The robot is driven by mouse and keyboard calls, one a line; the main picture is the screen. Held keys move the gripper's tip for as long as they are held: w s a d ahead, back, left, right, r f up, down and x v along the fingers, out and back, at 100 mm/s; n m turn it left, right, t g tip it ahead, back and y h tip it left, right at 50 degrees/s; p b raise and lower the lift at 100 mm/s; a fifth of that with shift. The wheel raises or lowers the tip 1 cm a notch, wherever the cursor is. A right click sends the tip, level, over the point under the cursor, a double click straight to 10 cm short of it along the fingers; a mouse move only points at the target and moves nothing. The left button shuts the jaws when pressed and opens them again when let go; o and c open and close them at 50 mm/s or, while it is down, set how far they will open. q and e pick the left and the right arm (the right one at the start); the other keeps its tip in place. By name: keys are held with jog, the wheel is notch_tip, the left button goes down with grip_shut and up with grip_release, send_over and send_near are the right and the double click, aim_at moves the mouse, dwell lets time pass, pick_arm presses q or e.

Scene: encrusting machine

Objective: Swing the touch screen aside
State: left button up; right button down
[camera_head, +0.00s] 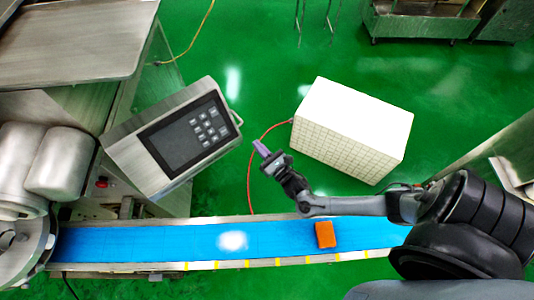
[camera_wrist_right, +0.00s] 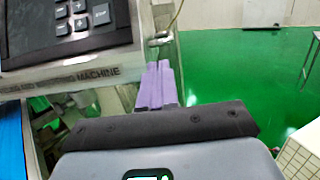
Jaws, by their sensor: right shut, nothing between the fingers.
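The touch screen (camera_head: 172,139) is a grey metal box with a dark display and several light keys, tilted at the left of the head view. A thin metal handle (camera_head: 237,115) stands out from its right end. The screen's lower corner also shows at the upper left of the right wrist view (camera_wrist_right: 75,50). My right gripper (camera_head: 259,146) has purple fingers, shut and empty, just right of the screen's right end and apart from it. In the right wrist view its fingertips (camera_wrist_right: 158,70) are just below the handle end (camera_wrist_right: 160,40). My left gripper is not in view.
A blue conveyor belt (camera_head: 170,242) runs along the bottom, with an orange block (camera_head: 325,235) on it below my right forearm. A white tiled box (camera_head: 352,130) stands right of my gripper. A red cable (camera_head: 252,165) crosses the open green floor (camera_head: 260,60).

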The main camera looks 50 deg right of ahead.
jog(key=x, duration=0.7)
jog(key=shift+w, duration=0.3)
jog(key=w+d+n+y+b, duration=0.1)
jog(key=w+y+b, duration=0.1)
jog(key=w+d+n+y+b, duration=0.1)
jog(key=w+y+b, duration=0.1)
jog(key=w, duration=0.1)
jog(key=w+d+n+y+b, duration=0.1)
jog(key=w+n+y+b, duration=0.1)
jog(key=w+y, duration=0.1)
jog(key=shift+w+f+b, duration=0.1)
jog(key=shift+f+b, duration=0.2)
jog(key=shift+b, duration=0.1)
jog(key=shift+w+r+n+y+b, duration=0.15)
jog(key=shift+w+n+y+b, duration=0.25)
jog(key=shift+w+y+b, duration=0.15)
jog(key=shift+w+r+g, duration=0.15)
jog(key=shift+g, duration=0.15)
